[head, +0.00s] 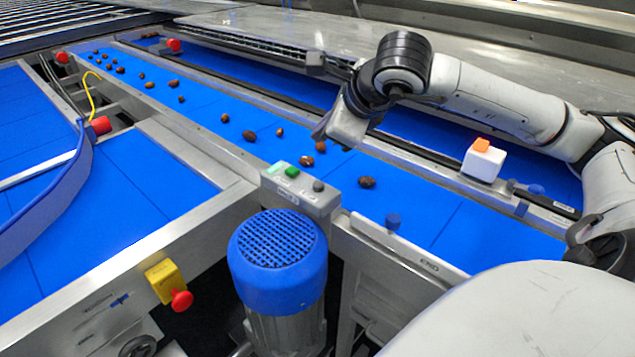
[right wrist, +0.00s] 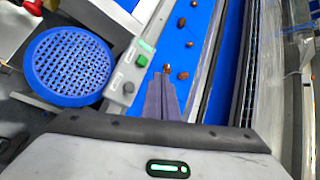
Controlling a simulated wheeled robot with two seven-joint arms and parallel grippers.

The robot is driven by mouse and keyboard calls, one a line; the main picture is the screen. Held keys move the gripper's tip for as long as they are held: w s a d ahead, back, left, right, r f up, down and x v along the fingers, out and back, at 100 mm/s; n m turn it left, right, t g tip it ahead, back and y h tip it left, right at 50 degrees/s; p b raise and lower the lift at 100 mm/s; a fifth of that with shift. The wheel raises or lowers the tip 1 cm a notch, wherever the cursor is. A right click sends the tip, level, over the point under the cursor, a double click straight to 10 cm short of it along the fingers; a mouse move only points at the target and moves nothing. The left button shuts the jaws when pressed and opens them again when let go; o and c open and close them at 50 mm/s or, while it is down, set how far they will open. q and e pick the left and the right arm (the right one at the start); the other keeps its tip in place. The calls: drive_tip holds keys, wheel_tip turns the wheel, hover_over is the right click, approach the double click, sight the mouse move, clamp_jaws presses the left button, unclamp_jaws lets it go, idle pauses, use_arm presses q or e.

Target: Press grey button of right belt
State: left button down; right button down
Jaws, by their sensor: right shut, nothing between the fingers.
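A grey control box (head: 300,189) sits on the near rail of the right belt (head: 410,195). It carries a green button (head: 292,171) and a dark grey button (head: 318,186). The box also shows in the right wrist view (right wrist: 124,82), with its grey button (right wrist: 128,88) left of my fingers. My right gripper (head: 322,138) is over the belt, beyond the box and apart from it. Its fingers (right wrist: 162,84) are shut with nothing between them. My left gripper is not in view.
Several brown dates (head: 249,136) lie along the blue belt. A blue-capped motor (head: 278,250) stands in front of the box. A yellow box with a red stop button (head: 181,299) is at the lower left. A white box with an orange top (head: 483,162) is on the far rail.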

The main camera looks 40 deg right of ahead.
sight(318, 185)
wheel_tip(318, 185, down, 9)
drive_tip(key=b, duration=0.6)
drive_tip(key=shift+r+b, duration=0.15)
drive_tip(key=shift+b, duration=0.25)
idle(0.3)
idle(0.9)
drive_tip(key=shift+f+b, duration=0.35)
drive_tip(key=shift+b, duration=0.25)
